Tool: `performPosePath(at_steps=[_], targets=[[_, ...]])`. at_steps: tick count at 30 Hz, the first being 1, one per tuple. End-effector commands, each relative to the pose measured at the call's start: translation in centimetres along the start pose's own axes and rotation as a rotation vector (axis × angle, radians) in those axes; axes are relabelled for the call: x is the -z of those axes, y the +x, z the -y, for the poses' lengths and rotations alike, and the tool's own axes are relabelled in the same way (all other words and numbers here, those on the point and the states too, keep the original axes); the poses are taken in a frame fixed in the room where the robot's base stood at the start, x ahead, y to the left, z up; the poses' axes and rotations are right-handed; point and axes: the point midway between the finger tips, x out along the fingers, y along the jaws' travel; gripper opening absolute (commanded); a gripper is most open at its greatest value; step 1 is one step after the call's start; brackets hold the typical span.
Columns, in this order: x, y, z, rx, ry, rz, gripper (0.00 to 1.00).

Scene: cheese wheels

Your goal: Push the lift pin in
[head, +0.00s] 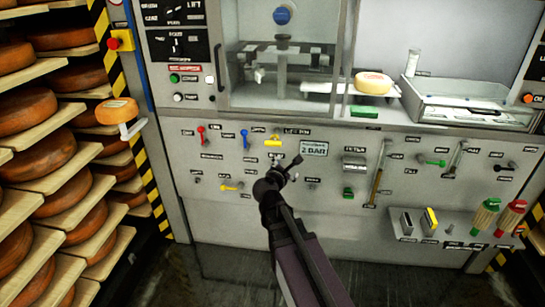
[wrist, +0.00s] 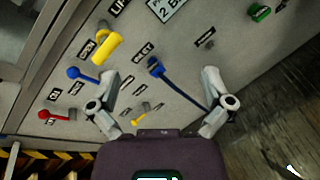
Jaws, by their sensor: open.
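The lift pin appears to be the yellow handle (head: 272,141) on the machine's front panel, beside a label that seems to read LIFT PIN. In the wrist view this yellow handle (wrist: 105,46) is at upper left and stands out from the panel; how deep it sits is unclear. My gripper (head: 285,164) is just below and right of it in the head view. In the wrist view my gripper (wrist: 160,80) is open and empty, its fingers spread wide. The handle lies beyond the left finger, apart from it.
A blue plug with a cord (wrist: 155,67) shows between my fingers. Blue (head: 244,138) and red (head: 201,134) levers are left of the yellow handle. A small yellow lever (head: 230,187) is lower. Cheese shelves (head: 60,187) stand at left; a tool ledge (head: 455,226) juts out at right.

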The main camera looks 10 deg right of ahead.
Motion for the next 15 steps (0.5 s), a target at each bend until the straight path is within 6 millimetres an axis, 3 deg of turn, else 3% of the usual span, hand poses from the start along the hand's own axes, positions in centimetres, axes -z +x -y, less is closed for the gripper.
performPosePath(at_steps=[1,6,15], targets=[[1.6,0.5,-0.4,-0.055,-0.098,0.019,1.00],[3.6,0.5,-3.1,-0.207,-0.408,0.088,1.00],[5.0,0.1,-5.2,-0.309,-0.640,0.149,1.00]])
